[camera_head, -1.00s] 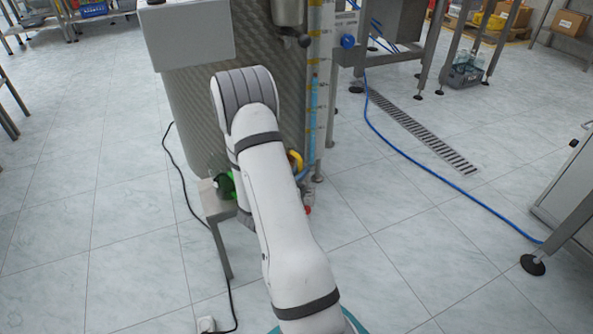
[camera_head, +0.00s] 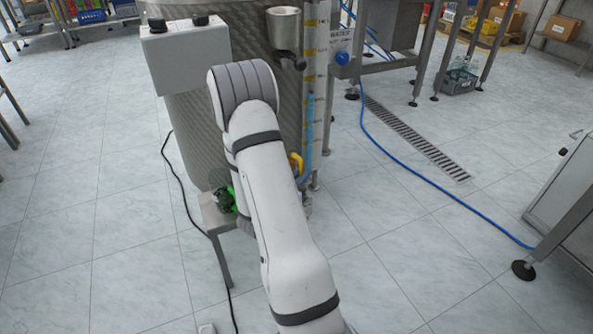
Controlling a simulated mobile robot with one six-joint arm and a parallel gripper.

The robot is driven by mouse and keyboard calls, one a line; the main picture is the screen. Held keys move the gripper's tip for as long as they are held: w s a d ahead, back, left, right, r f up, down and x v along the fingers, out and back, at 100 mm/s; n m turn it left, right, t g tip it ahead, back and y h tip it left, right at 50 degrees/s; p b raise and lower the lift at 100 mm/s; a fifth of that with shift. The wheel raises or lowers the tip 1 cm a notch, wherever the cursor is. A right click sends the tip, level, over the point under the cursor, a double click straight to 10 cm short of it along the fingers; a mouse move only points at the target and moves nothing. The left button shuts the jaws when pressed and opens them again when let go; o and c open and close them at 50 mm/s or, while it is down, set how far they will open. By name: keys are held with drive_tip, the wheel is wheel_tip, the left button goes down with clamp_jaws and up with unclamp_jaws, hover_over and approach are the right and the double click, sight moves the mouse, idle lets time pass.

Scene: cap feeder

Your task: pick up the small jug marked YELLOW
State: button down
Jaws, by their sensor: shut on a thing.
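My arm comes up from the bottom middle and bends over in front of the steel tank. My gripper is hidden behind the arm, so its jaws and anything in them do not show. A small yellow curved part (camera_head: 296,164) shows at the arm's right edge, in front of the tank's lower side. It may belong to a jug, but I cannot tell. A green and dark object (camera_head: 223,198) stands at the arm's left edge on a small metal stand (camera_head: 212,218). No YELLOW marking is readable.
The steel tank (camera_head: 190,112) with a white control box (camera_head: 187,55) and a metal cup (camera_head: 284,28) stands behind the arm. A blue hose (camera_head: 440,192) and floor drain (camera_head: 415,138) lie to the right. A black cable (camera_head: 186,205) runs left. Much floor is clear.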

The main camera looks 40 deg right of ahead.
drive_tip(key=s+a+p, duration=0.4)
drive_tip(key=s+p, duration=0.8)
drive_tip(key=s, duration=0.4)
idle(0.3)
